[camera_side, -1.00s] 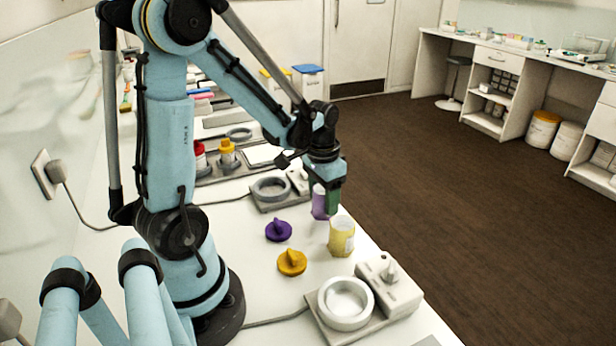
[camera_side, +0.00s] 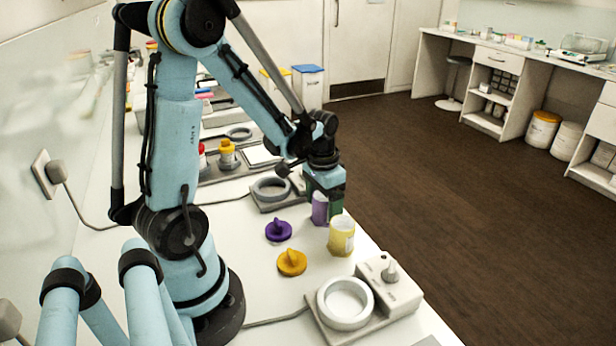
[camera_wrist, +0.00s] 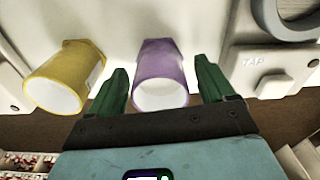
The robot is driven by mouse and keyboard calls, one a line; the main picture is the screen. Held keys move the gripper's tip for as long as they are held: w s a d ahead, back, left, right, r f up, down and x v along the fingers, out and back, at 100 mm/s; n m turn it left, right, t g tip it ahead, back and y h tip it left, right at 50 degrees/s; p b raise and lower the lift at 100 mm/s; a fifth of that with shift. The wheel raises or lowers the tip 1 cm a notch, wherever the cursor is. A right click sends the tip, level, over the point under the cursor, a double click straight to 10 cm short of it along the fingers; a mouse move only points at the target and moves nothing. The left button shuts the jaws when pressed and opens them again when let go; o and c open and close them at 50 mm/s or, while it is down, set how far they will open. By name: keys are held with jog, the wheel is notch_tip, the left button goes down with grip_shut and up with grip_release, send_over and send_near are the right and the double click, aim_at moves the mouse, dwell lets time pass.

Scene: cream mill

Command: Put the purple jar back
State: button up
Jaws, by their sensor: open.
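The purple jar (camera_side: 320,207) stands upright and lidless on the white bench, near its right edge. In the wrist view the purple jar (camera_wrist: 160,75) shows its open mouth between the two green fingers. My gripper (camera_wrist: 160,90) is open around the jar, with a gap visible on both sides. In the side view my gripper (camera_side: 328,196) comes down over the jar from behind and partly hides it. A purple lid (camera_side: 278,230) with a raised grip lies on the bench to the left of the jar.
A lidless yellow jar (camera_side: 341,236) stands close beside the purple one; it also shows in the wrist view (camera_wrist: 62,82). A yellow lid (camera_side: 292,262) lies nearby. A ring device (camera_side: 345,303) is in front, another ring device (camera_side: 270,188) behind. Jars with red and yellow lids stand farther back.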

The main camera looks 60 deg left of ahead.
notch_tip(320, 180, up, 12)
jog(key=s+d+m+t, duration=0.1)
jog(key=d+t, duration=0.5)
jog(key=d, duration=0.7)
jog(key=shift+s+d+t, duration=0.25)
jog(key=shift+d+t, duration=0.05)
